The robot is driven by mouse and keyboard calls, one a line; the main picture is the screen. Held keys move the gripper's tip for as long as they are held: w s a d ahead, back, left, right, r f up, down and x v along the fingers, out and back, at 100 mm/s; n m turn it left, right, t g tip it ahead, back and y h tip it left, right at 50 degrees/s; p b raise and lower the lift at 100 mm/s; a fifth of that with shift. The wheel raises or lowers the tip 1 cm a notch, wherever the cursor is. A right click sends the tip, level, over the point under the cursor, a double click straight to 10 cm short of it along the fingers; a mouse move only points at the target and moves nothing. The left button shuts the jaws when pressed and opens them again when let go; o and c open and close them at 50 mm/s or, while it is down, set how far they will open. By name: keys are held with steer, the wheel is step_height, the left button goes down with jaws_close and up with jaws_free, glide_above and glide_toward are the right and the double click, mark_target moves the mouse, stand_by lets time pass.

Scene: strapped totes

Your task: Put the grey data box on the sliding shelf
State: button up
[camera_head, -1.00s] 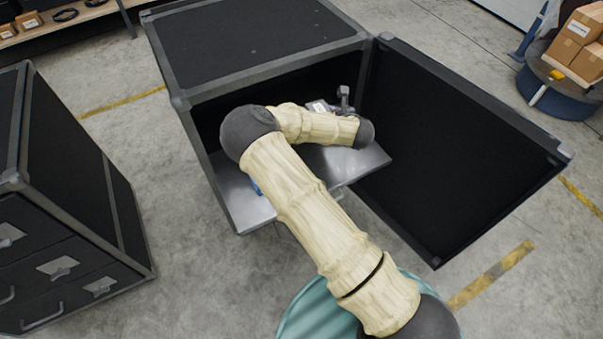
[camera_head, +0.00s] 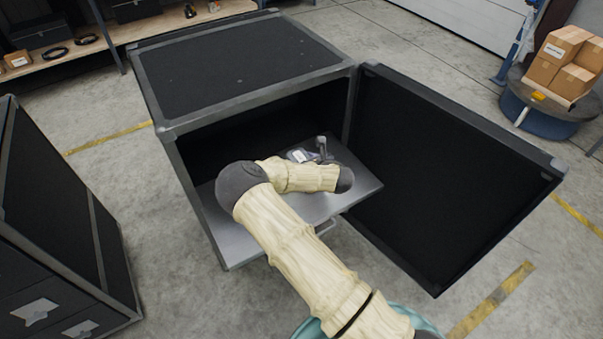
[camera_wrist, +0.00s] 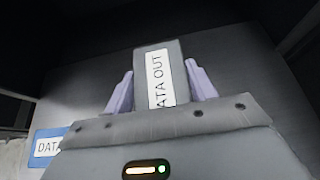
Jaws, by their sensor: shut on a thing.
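The grey data box (camera_wrist: 155,75), with a white "DATA OUT" label, is between the purple fingers of my gripper (camera_wrist: 160,90) in the wrist view. My gripper is shut on it. In the head view my gripper (camera_head: 302,156) is over the back part of the metal sliding shelf (camera_head: 345,193), inside the open case. The shelf sticks out of the case front. My arm hides part of the shelf and most of the box. I cannot tell whether the box touches the shelf.
A blue item with a "DATA" label (camera_wrist: 48,146) is at the lower left of the wrist view. The black case (camera_head: 240,65) has its door (camera_head: 450,170) swung open at right. A drawer cabinet (camera_head: 60,220) stands at left. Boxes (camera_head: 568,60) are at far right.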

steer(key=shift+f, duration=0.2)
steer(key=shift+f, duration=1.95)
steer(key=o, duration=1.4)
steer(key=shift+s+r, duration=0.1)
steer(key=v, duration=1.1)
steer(key=shift+s+d+r, duration=0.15)
steer(key=shift+s+d, duration=0.1)
steer(key=shift+s, duration=0.05)
